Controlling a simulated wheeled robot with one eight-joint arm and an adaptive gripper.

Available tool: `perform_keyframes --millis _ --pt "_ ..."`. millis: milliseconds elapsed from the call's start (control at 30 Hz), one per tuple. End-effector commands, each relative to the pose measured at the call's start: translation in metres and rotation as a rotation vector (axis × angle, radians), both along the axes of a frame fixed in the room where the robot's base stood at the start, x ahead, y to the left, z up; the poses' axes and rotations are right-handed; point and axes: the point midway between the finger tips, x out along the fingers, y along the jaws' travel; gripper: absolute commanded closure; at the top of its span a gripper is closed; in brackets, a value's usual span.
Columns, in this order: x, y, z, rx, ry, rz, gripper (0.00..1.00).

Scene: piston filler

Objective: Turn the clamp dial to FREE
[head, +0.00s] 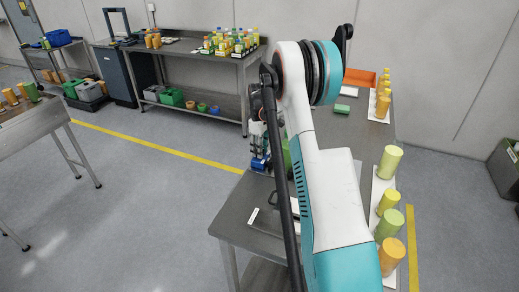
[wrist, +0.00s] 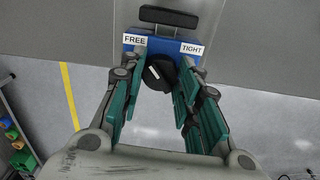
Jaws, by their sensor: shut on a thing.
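The clamp dial (wrist: 160,73) is a round black knob with a white mark on the front of a blue clamp block (wrist: 165,47) in the wrist view. A FREE label (wrist: 134,40) sits at the block's left and a TIGHT label (wrist: 191,49) at its right. The white mark is small, and I cannot tell for certain which label it points to. My gripper (wrist: 158,70) has its two teal-padded fingers on either side of the dial, shut on it.
A steel table (head: 235,215) lies under my arm, with green and orange cylinders (head: 390,165) along its right side. A second bench (head: 190,50) with bottles stands behind. Grey floor with a yellow line (head: 150,140) is clear on the left.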

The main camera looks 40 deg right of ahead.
Motion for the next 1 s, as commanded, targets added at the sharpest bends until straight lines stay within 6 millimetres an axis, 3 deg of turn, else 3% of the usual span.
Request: perform_keyframes --millis 733,767,833,1000 --pt "0.0000 -0.0003 0.0001 -0.001 0.000 0.086 0.94" --pt "0.0000 -0.0003 0.0001 -0.001 0.000 0.086 0.65" --pt "0.0000 -0.0003 0.0001 -0.001 0.000 0.086 0.49" --pt "0.0000 -0.0002 0.0001 0.000 0.000 0.086 0.49"
